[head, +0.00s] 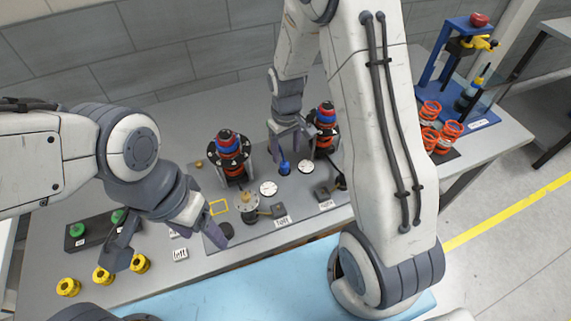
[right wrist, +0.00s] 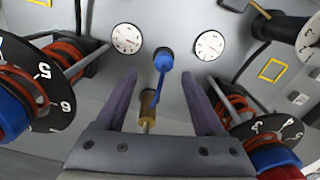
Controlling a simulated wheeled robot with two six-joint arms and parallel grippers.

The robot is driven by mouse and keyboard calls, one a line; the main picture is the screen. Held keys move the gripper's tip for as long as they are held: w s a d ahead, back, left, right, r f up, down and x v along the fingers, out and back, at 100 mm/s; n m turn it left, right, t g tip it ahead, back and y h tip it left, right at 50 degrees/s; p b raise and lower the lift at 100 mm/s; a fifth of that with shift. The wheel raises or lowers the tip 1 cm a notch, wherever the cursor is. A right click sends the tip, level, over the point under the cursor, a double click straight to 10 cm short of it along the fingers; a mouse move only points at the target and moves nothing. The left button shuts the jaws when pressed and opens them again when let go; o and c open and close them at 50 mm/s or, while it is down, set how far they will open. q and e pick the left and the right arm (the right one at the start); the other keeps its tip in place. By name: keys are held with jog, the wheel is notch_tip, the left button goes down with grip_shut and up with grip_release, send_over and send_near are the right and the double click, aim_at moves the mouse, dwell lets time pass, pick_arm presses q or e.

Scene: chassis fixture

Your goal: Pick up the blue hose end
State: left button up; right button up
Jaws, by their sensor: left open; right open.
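The blue hose end (head: 285,168) stands up from the grey fixture plate between two round white gauges. In the right wrist view the blue hose end (right wrist: 163,62) is centred just beyond and between my fingertips, with a brass-coloured piece (right wrist: 148,100) below it in the picture. My right gripper (head: 290,152) is open around the line to the hose end; its two fingers also show in the right wrist view (right wrist: 159,80), with no visible contact. My left gripper (head: 165,245) is open and empty over the front left of the table, near the yellow parts.
Two spring struts with numbered black discs (head: 228,158) (head: 322,128) flank the hose end closely. Several yellow parts (head: 68,287) and a dark tray with green parts (head: 77,231) are at left. Orange springs (head: 430,110) and a blue press (head: 440,65) stand at right.

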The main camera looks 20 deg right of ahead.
aim_at(284, 163)
jog(key=f, duration=0.1)
jog(key=f+p, duration=0.1)
jog(key=f, duration=0.1)
jog(key=f+p, duration=0.1)
jog(key=f, duration=0.1)
jog(key=shift+s+a+f, duration=0.1)
jog(key=shift+s+a, duration=0.05)
jog(key=shift+a, duration=0.1)
jog(key=shift+f, duration=0.3)
grip_shut()
